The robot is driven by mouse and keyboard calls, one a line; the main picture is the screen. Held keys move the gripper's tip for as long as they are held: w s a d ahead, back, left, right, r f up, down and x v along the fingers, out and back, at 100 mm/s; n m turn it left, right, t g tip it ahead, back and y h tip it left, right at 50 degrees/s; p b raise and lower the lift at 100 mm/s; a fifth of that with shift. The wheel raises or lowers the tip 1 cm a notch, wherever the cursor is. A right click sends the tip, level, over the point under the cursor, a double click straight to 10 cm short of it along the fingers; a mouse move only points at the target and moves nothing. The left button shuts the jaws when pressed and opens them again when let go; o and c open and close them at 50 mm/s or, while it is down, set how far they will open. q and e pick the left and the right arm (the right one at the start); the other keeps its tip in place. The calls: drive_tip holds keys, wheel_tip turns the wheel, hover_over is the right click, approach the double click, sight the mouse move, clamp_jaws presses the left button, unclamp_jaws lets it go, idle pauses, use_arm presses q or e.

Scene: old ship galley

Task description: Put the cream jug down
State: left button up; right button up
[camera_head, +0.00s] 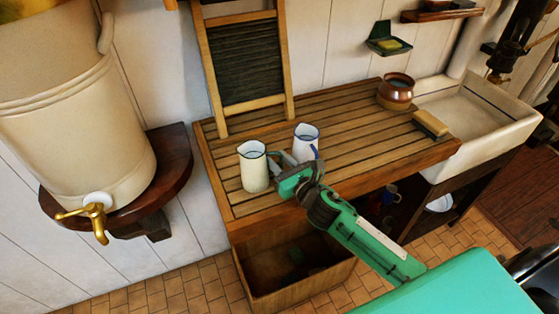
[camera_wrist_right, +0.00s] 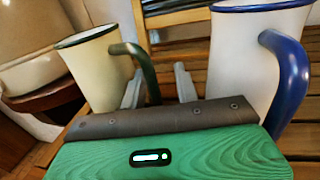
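The cream jug (camera_head: 254,170), with a dark rim and dark green handle, stands upright on the slatted wooden draining board (camera_head: 350,150). In the right wrist view the cream jug (camera_wrist_right: 92,72) is at left, its handle towards me. My right gripper (camera_head: 284,160) is at the handle side of the jug. In the wrist view its fingers (camera_wrist_right: 160,88) are spread, with the lower handle between them and a gap to the right finger. A white jug (camera_head: 306,140) with a blue handle stands close on the gripper's other side. My left gripper is not in view.
A washboard (camera_head: 248,60) leans behind the jugs. A brown pot (camera_head: 396,92) and a brush (camera_head: 430,123) stand further right, by the sink (camera_head: 480,125). A large cream urn (camera_head: 75,120) is at left. The board's middle right is clear.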

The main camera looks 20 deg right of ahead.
drive_tip(key=shift+r, duration=0.2)
drive_tip(key=shift+s+d+f, duration=0.1)
drive_tip(key=shift+s+f, duration=0.1)
drive_tip(key=shift+s, duration=0.1)
drive_tip(key=b+v, duration=0.3)
drive_tip(key=v, duration=0.7)
drive_tip(key=shift+s+b, duration=0.15)
drive_tip(key=shift+b, duration=0.2)
drive_tip(key=shift+s+d+r, duration=0.2)
drive_tip(key=shift+s, duration=0.25)
